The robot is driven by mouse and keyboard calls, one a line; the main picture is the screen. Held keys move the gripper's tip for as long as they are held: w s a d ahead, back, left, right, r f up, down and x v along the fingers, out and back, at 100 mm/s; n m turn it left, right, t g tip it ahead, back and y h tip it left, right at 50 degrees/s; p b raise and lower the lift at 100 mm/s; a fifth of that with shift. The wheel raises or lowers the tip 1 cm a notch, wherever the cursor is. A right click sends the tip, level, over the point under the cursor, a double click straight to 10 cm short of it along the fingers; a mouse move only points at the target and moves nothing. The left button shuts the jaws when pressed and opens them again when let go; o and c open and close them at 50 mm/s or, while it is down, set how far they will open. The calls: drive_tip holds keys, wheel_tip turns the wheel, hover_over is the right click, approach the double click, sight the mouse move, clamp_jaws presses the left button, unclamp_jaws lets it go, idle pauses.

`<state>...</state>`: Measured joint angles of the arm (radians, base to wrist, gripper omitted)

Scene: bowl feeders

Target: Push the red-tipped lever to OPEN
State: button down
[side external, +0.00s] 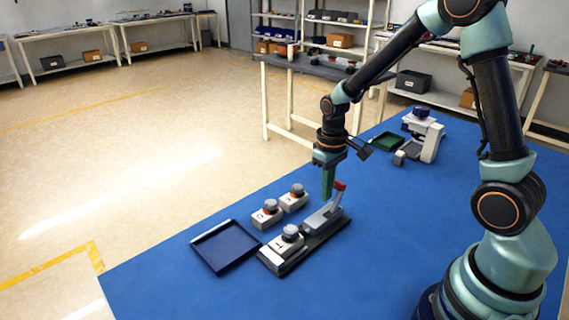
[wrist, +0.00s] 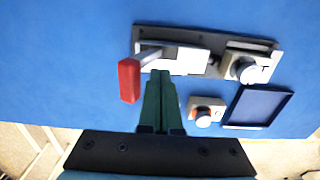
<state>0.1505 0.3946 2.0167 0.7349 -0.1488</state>
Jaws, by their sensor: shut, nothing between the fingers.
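The red-tipped lever (side external: 340,186) stands up from a light grey housing (side external: 322,219) on a dark base plate, leaning slightly right in the side view. In the wrist view its red tip (wrist: 129,80) is at left, with the grey shaft running up to the housing (wrist: 185,60). My gripper (side external: 328,195) points down with its green fingers together and empty, just left of the lever. In the wrist view my gripper (wrist: 160,76) is just right of the red tip; I cannot tell whether they touch. No OPEN marking is readable.
A knobbed white block (side external: 286,247) sits on the same base plate. Two smaller knobbed blocks (side external: 267,216) (side external: 293,201) stand beside it. A dark blue tray (side external: 225,247) lies at left. A green tray (side external: 386,141) and a white device (side external: 431,144) are farther back. Blue table around is clear.

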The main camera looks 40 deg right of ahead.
drive_tip(key=shift+w+a+r, duration=0.1)
drive_tip(key=shift+a+r, duration=0.05)
drive_tip(key=shift+a, duration=0.2)
wheel_tip(320, 180, up, 8)
idle(1.1)
drive_tip(key=s+a+r+t, duration=0.5)
drive_tip(key=s+r, duration=0.4)
drive_tip(key=shift+r+t, duration=0.3)
drive_tip(key=shift+r, duration=0.05)
